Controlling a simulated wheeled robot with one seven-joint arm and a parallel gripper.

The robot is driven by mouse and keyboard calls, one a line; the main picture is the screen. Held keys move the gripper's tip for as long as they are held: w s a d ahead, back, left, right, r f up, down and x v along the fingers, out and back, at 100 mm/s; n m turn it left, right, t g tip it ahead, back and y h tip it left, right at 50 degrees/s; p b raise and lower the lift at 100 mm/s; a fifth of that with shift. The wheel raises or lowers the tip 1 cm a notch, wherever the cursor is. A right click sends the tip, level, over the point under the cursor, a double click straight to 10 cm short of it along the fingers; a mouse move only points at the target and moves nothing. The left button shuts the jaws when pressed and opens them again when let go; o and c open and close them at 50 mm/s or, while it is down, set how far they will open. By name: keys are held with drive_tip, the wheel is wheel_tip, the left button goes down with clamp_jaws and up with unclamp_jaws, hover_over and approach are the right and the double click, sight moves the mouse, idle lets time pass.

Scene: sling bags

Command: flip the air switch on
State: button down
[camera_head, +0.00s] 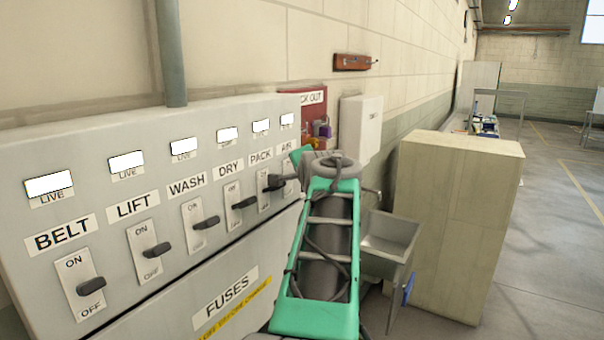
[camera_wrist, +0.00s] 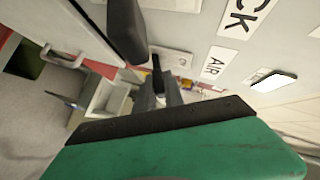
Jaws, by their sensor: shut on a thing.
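The air switch (camera_wrist: 174,58) is on the grey panel (camera_head: 150,210), at its right end under the AIR label (camera_head: 288,146). In the wrist view its pale plate shows beside the AIR label (camera_wrist: 213,65). My gripper (camera_wrist: 163,68) is at this plate, its grey fingers shut on the switch's lever, which is mostly hidden between them. In the head view my green and grey arm covers most of the air switch, so I cannot tell its lever position. The white LIVE lamp (camera_head: 287,119) above AIR is lit.
The dark PACK lever (camera_wrist: 127,30) juts out close beside my fingers. More levers, DRY (camera_head: 243,203), WASH (camera_head: 206,223), LIFT (camera_head: 157,250) and BELT (camera_head: 91,285), run leftward. A lock-out board (camera_head: 313,98), a metal sink (camera_head: 388,243) and a wooden cabinet (camera_head: 450,220) stand to the right.

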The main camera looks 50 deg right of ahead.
drive_tip(key=c, duration=1.4)
unclamp_jaws()
drive_tip(key=shift+c, duration=0.2)
drive_tip(key=b+v, duration=0.2)
drive_tip(key=v, duration=0.5)
drive_tip(key=shift+s+a+r, duration=0.15)
drive_tip(key=shift+s+a, duration=0.1)
drive_tip(key=shift+a, duration=0.05)
